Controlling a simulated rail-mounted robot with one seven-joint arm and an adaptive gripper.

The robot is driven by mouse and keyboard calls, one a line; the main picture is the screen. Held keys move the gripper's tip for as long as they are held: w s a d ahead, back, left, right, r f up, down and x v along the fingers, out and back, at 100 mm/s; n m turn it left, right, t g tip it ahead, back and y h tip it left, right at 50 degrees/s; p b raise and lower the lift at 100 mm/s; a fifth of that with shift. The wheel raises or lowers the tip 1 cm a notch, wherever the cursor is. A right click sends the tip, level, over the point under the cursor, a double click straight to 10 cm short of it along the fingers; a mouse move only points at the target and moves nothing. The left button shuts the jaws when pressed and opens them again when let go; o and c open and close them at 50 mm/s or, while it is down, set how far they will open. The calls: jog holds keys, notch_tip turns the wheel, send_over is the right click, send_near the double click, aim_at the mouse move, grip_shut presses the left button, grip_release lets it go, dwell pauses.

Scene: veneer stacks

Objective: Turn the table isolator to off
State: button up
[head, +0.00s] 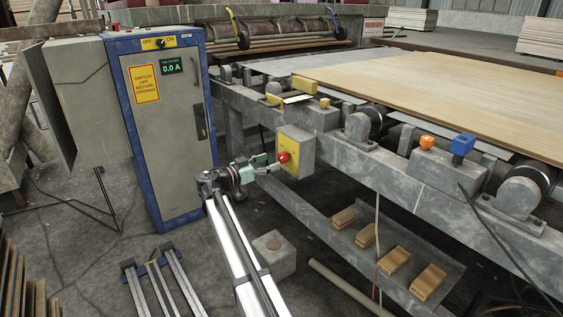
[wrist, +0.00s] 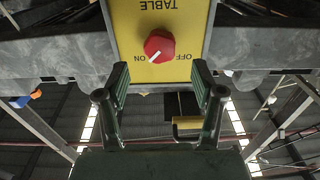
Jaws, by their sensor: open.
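The table isolator is a red rotary knob (head: 284,157) on a yellow-faced box (head: 304,155) fixed to the grey table frame. In the wrist view the knob (wrist: 159,46) is upside down on the yellow plate (wrist: 128,22), with TABLE, ON and OFF lettering. Its white pointer line slants down-left toward ON; OFF is to its right. My gripper (wrist: 160,78) is open, one green-padded finger on each side, with the knob ahead of the gap and not between the pads. In the head view my gripper (head: 260,166) is just left of the knob.
A blue-edged cabinet (head: 165,130) with its own OFF/ON switch (head: 159,43) and a 0.0 A display stands left. The roller table with a wood sheet (head: 450,90) is at right. Wooden blocks (head: 396,260) lie on the lower shelf. A concrete block (head: 274,255) stands below my arm.

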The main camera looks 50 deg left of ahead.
aim_at(281, 157)
jog(key=shift+w+d+b, duration=0.2)
jog(key=shift+w+b, duration=0.45)
jog(key=shift+w, duration=2.35)
jog(key=c, duration=1.2)
